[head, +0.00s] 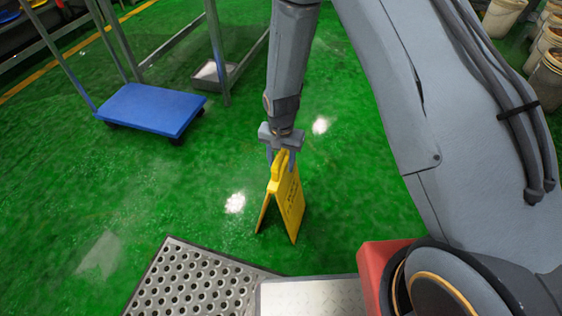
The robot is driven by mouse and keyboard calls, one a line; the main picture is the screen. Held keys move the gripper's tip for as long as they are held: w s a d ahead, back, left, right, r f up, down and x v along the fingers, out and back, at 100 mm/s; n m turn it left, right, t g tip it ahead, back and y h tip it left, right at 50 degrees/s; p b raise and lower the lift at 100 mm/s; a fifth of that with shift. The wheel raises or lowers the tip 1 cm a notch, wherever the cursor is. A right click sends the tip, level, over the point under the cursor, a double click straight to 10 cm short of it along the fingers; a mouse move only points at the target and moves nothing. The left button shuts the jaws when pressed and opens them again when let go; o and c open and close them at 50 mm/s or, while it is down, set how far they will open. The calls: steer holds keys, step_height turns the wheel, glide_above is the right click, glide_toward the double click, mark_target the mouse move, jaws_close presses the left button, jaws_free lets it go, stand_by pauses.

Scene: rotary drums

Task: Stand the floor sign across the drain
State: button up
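The yellow floor sign (290,205) is upright, with its two panels spread in an A shape, near the middle of the head view. My gripper (281,158) points down at the sign's top, one finger on each side of its handle. I cannot tell whether the fingers press on the handle, or whether the sign's feet touch the floor. A perforated metal grate (196,281), which looks like the drain cover, lies at the bottom, nearer than the sign and to its left. The sign is apart from the grate, and the grate's near part is cut off.
A blue platform cart (153,108) stands at the upper left beside a metal frame (215,45). A grey tray (215,74) sits by that frame. Several buckets (548,78) stand at the upper right. The green floor (150,190) left of the sign is clear.

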step_height(320, 180, up, 12)
steer(key=shift+r+p, duration=0.1)
steer(key=shift+p, duration=0.9)
steer(key=s+d+r+n, duration=0.2)
steer(key=s+r, duration=0.2)
steer(key=r, duration=0.4)
steer(key=s+d+r+n, duration=0.1)
steer(key=s+d+r, duration=0.1)
steer(key=s+r, duration=0.5)
steer(key=s+d+r+n, duration=0.3)
steer(key=s+d+r, duration=0.1)
steer(key=s+r, duration=0.6)
steer(key=shift+s+n+y, duration=0.3)
steer(key=shift+s, duration=0.6)
steer(key=shift+d, duration=0.1)
